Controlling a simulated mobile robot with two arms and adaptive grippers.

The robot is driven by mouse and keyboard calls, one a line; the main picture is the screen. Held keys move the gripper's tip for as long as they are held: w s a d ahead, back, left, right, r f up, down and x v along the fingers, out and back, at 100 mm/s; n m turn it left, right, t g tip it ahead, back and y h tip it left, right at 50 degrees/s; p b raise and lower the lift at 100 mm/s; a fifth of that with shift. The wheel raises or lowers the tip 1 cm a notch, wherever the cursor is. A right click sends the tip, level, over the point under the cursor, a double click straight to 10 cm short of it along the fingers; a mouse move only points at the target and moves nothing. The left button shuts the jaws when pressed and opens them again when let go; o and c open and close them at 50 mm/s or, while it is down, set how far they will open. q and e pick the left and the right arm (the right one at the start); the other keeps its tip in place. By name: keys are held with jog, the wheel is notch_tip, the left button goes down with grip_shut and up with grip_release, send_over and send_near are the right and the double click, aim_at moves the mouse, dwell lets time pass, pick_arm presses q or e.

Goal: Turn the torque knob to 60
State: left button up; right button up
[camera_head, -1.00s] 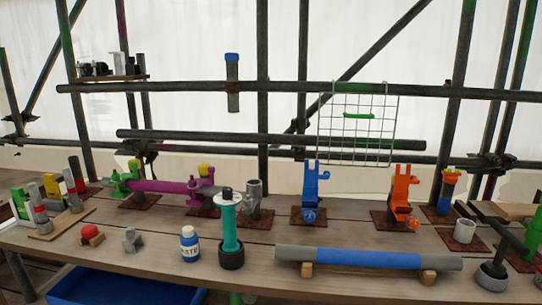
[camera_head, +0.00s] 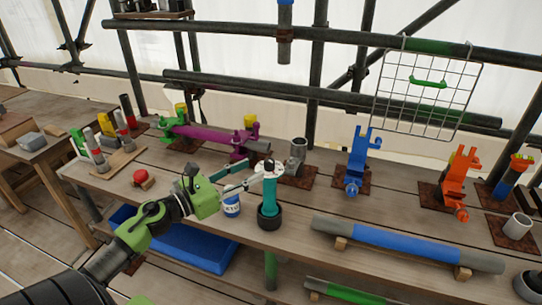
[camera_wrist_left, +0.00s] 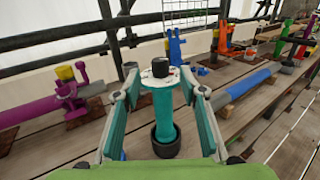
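A teal upright tool (camera_head: 269,193) with a pale flange, a dark knob (camera_wrist_left: 160,68) on top and a black round foot stands on the bench. It also fills the middle of the left wrist view (camera_wrist_left: 163,107). I cannot read any scale or number on it. My left gripper (camera_head: 256,174) reaches in from the left at the height of its upper part. In the left wrist view the gripper (camera_wrist_left: 160,84) is open, with one finger on each side of the tool's top and gaps between. My right gripper is not in view.
A white bottle (camera_head: 232,204) stands just left of the tool, partly behind the gripper. A grey pipe stub (camera_head: 298,152) is behind it. A blue-banded pipe (camera_head: 395,243) lies to the right on wood blocks. A blue bin (camera_head: 185,247) is below the bench.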

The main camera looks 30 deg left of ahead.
aim_at(265, 162)
pick_arm(q)
jog(key=p+x, duration=0.2)
jog(key=x, duration=0.4)
jog(key=shift+w+r, duration=0.15)
jog(key=shift+w, duration=0.15)
jog(key=shift+w+d+f, duration=0.2)
jog(key=shift+w, duration=0.45)
jog(key=shift+c, duration=0.3)
grip_shut()
